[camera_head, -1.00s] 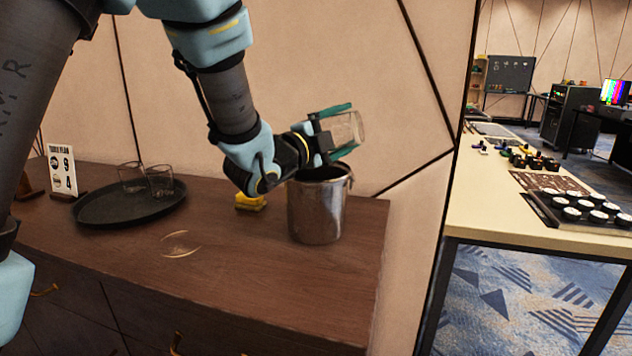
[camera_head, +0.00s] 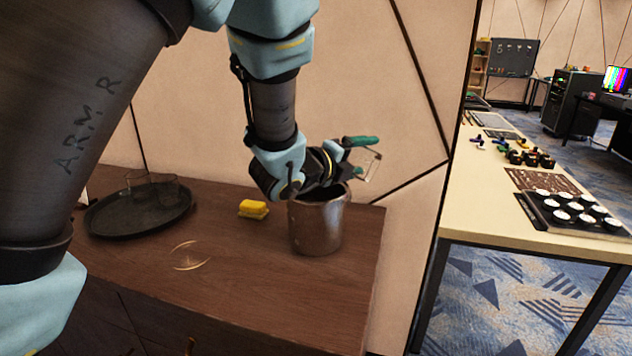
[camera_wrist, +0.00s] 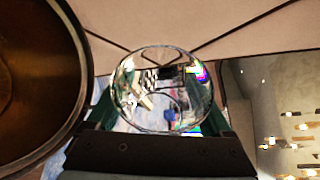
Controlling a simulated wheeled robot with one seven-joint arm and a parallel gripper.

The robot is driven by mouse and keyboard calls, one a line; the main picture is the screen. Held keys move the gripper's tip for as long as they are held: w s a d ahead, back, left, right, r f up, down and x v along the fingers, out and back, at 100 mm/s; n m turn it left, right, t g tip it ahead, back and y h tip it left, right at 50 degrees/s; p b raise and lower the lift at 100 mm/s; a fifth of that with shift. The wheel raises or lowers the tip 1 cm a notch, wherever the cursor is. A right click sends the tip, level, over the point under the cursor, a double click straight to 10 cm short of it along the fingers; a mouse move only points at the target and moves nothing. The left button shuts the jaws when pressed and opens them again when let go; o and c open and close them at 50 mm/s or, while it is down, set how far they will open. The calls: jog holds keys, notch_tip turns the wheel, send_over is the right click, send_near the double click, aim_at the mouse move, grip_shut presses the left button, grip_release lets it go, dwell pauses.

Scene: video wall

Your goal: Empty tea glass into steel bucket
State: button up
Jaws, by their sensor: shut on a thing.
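My gripper (camera_head: 358,157) is shut on a clear tea glass (camera_head: 371,167), beside and just above the right rim of the steel bucket (camera_head: 316,228). The glass lies tipped over on its side, partly hidden by my fingers. In the wrist view, the glass (camera_wrist: 160,88) sits between the green fingers (camera_wrist: 160,120), and I see through it with no brown tea visible. The bucket (camera_wrist: 72,30) fills the left of the wrist view; its inside looks brown, and I cannot tell how much liquid it holds. The bucket stands upright on the wooden cabinet.
A dark round tray (camera_head: 115,226) with two clear glasses (camera_head: 166,190) stands at left on the cabinet (camera_head: 270,295). A yellow sponge (camera_head: 253,208) lies left of the bucket, and a clear saucer-like ring (camera_head: 188,256) lies in front. The wall is close behind.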

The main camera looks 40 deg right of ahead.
jog(key=shift+f+m+t+y, duration=0.3)
jog(key=shift+f+m+y, duration=0.1)
jog(key=shift+m, duration=0.1)
jog(key=shift+d+r+m+y+p, duration=0.1)
jog(key=shift+r+m+y+p, duration=0.2)
jog(key=shift+r+m+p, duration=0.25)
jog(key=shift+f+m+t+y+b, duration=0.35)
jog(key=shift+f+m+y, duration=0.15)
jog(key=shift+f+m, duration=0.25)
jog(key=shift+s+d+r+m+y+p, duration=0.1)
jog(key=shift+r+m+y+p, duration=0.2)
jog(key=shift+r+p, duration=0.25)
jog(key=shift+s+f+m+t, duration=0.25)
jog(key=shift+m+t, duration=0.1)
jog(key=shift+m, duration=0.05)
jog(key=shift+s+d+f+m+t+y, duration=0.3)
jog(key=shift+s+d+f+m+y, duration=0.05)
jog(key=shift+f+m+y, duration=0.1)
jog(key=shift+s+d+f+m+t+y+p, duration=0.25)
jog(key=shift+s+f+m+t+y+p, duration=0.15)
jog(key=shift+f+m+p, duration=0.2)
jog(key=shift+s+d+f+m+t+y+p, duration=0.3)
jog(key=shift+f+m+t+p, duration=0.15)
jog(key=shift+f+p, duration=0.15)
jog(key=shift+s+d+f+m+t+y+p, duration=0.2)
jog(key=shift+s+f+m+t+y+p, duration=0.15)
jog(key=shift+f+m+t+p, duration=0.25)
